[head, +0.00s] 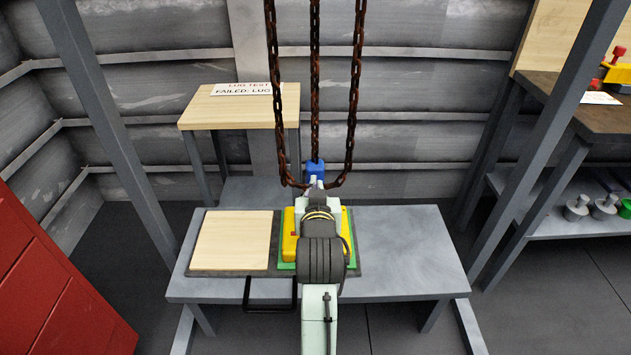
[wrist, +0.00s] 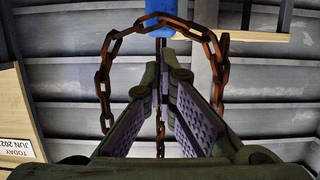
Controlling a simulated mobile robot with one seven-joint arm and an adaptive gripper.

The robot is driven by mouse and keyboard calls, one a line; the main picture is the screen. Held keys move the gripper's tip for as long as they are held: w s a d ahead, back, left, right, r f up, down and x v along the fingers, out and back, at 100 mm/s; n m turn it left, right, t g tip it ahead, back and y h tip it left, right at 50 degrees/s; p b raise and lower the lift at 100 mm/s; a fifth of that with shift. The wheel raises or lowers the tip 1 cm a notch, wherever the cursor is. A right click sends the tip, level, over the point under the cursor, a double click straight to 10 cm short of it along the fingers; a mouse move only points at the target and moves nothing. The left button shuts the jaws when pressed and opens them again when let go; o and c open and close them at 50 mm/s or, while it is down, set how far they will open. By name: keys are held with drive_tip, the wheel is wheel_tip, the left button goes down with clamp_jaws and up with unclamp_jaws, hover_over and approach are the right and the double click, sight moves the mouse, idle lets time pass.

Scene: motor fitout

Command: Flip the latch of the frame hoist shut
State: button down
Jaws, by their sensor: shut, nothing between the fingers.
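The frame hoist shows as rusty chains (head: 315,80) hanging over the bench, with a blue block (head: 315,169) at the lower end of the middle chain. My gripper (head: 314,184) is at the chain ends, just in front of the blue block. In the wrist view my gripper (wrist: 164,62) has its fingers together and empty, inside the rusty chain loop (wrist: 104,75). The blue block (wrist: 168,8) is just beyond the fingertips, cut by the top edge. I cannot tell whether they touch. I cannot make out the latch itself.
A grey bench (head: 405,250) carries a wooden board (head: 232,240) and a yellow unit (head: 289,246) on a green base, partly hidden by my arm. Grey posts (head: 110,120) flank the bench. A wooden-topped stand (head: 225,112) with a sign is behind. The bench's right part is clear.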

drive_tip(key=shift+w, duration=0.1)
drive_tip(key=p+x, duration=0.1)
drive_tip(key=x, duration=0.7)
drive_tip(key=shift+w, duration=0.45)
drive_tip(key=shift+w+f+p, duration=0.3)
drive_tip(key=shift+w+p, duration=0.05)
drive_tip(key=shift+w, duration=0.1)
drive_tip(key=shift+s+f, duration=0.85)
drive_tip(key=shift+f, duration=0.2)
drive_tip(key=shift+s+f, duration=0.35)
drive_tip(key=shift+f, duration=0.1)
drive_tip(key=shift+f, duration=0.1)
